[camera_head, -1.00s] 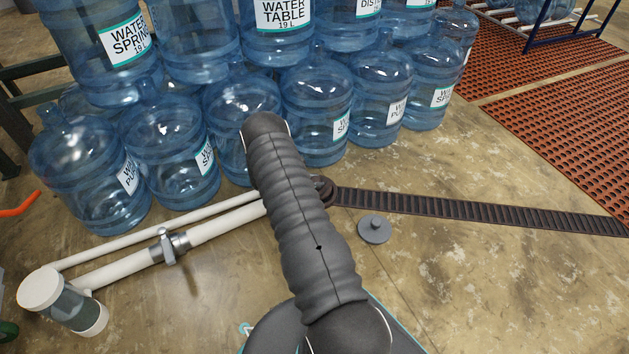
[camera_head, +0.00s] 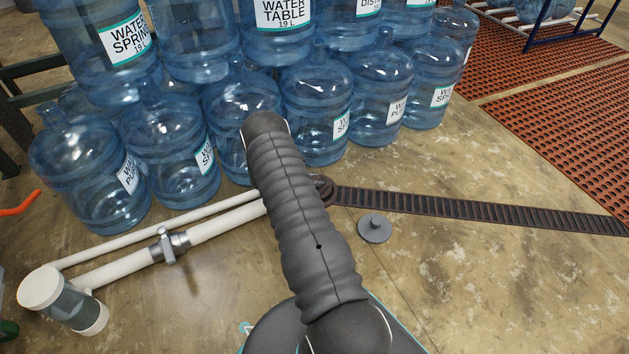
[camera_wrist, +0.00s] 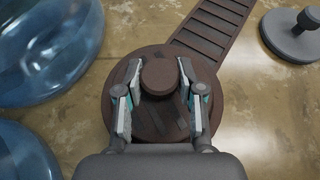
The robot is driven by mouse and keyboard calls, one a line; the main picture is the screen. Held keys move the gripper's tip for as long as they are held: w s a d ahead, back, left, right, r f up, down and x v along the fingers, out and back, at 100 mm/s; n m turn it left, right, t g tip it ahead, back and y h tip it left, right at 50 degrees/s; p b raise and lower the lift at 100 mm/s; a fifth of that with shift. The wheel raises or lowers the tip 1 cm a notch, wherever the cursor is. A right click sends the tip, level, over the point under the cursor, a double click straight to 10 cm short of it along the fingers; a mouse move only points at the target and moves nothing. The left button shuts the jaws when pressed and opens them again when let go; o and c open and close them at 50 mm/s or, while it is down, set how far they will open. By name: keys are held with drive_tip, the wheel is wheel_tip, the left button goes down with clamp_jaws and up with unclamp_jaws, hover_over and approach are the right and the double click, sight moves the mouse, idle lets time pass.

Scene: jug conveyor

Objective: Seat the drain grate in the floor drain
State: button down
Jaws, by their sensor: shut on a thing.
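The drain grate (camera_wrist: 149,116) is a dark brown slotted disc with a round knob (camera_wrist: 160,75) on top. In the wrist view my gripper (camera_wrist: 160,88) has its two fingers on either side of the knob, shut on it. The grate lies over the round brown floor drain (camera_wrist: 215,103) at the end of a slotted channel. I cannot tell whether it is flush or slightly raised. In the head view my arm hides the gripper and most of the drain; only part of the drain's rim (camera_head: 325,188) shows.
A grey disc with a knob (camera_head: 374,229) lies loose on the floor right of the drain. The slotted channel (camera_head: 470,208) runs right. White pipes (camera_head: 215,228) lie left. Stacked blue water jugs (camera_head: 317,110) stand close behind. The floor at front right is clear.

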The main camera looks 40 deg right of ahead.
drive_tip(key=shift+f, duration=1.2)
drive_tip(key=c, duration=0.6)
unclamp_jaws()
drive_tip(key=shift+c, duration=0.2)
drive_tip(key=shift+a, duration=0.1)
drive_tip(key=v, duration=1.2)
drive_tip(key=shift+s, duration=0.1)
